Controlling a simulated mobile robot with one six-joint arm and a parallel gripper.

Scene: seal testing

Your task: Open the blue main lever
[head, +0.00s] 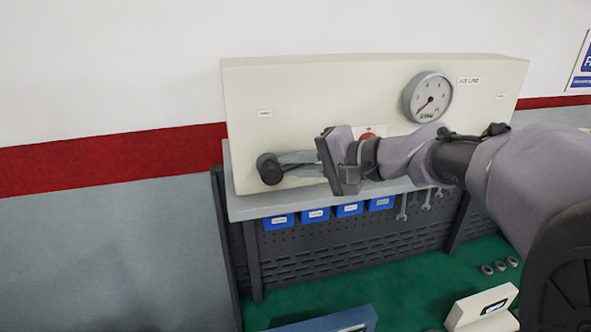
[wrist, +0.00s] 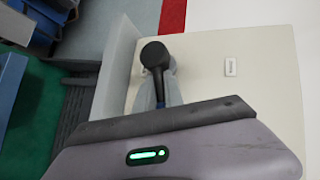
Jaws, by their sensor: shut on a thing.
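The main lever (head: 269,170) is at the lower left of the cream panel. Its dark round hub shows, and its arm points right, level along the panel, into my gripper (head: 288,165). In the wrist view the lever's dark hub and neck (wrist: 155,56) stand out from the panel. The grey fingers of my gripper (wrist: 159,92) lie on both sides of the neck, shut on the lever. The rest of the handle is hidden by the fingers and the gripper body, so little blue shows.
The cream panel (head: 312,88) carries a round gauge (head: 428,97) at upper right and a red knob (head: 368,135) just behind my wrist. The grey shelf (head: 245,206) runs beneath, with blue bins (head: 315,214) and wrenches (head: 413,203) below. The panel's left part is clear.

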